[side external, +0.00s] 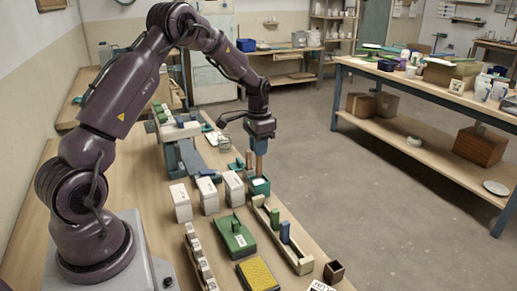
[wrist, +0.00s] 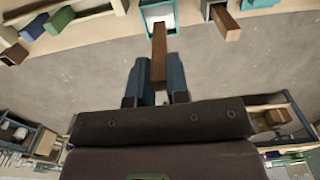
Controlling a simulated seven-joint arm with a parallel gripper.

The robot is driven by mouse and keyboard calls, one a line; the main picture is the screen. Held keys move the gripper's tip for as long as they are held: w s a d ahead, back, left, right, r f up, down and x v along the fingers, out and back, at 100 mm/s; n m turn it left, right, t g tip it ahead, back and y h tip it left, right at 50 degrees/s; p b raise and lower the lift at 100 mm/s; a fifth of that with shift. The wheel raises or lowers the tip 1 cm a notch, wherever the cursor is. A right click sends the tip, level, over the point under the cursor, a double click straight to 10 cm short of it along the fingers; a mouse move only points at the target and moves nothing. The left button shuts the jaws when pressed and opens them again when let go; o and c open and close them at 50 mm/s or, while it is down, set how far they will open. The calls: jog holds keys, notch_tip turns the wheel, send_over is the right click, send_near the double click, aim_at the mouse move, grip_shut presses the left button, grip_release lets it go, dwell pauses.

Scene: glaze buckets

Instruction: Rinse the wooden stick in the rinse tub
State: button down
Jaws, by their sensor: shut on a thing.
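My gripper (side external: 260,148) is shut on the wooden stick (side external: 259,165), which points down from the blue fingers. The stick (wrist: 159,45) also shows in the wrist view, between my fingers (wrist: 158,80). The rinse tub is a small teal square container (side external: 260,188) with a pale inside, directly under the stick. In the wrist view the stick's far end overlaps the tub's opening (wrist: 143,18). The lower end is at or just inside the tub; I cannot tell how deep it is.
Several white labelled boxes (side external: 207,196) stand left of the tub. A wooden rack (side external: 300,262) holding green and blue blocks, a green block (side external: 236,238), a yellow pad (side external: 258,274) and a brown cup (side external: 333,272) lie nearer the camera. The table's edge is close on the right.

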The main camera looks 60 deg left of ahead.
dwell(0.4)
jog(key=shift+r, duration=2.05)
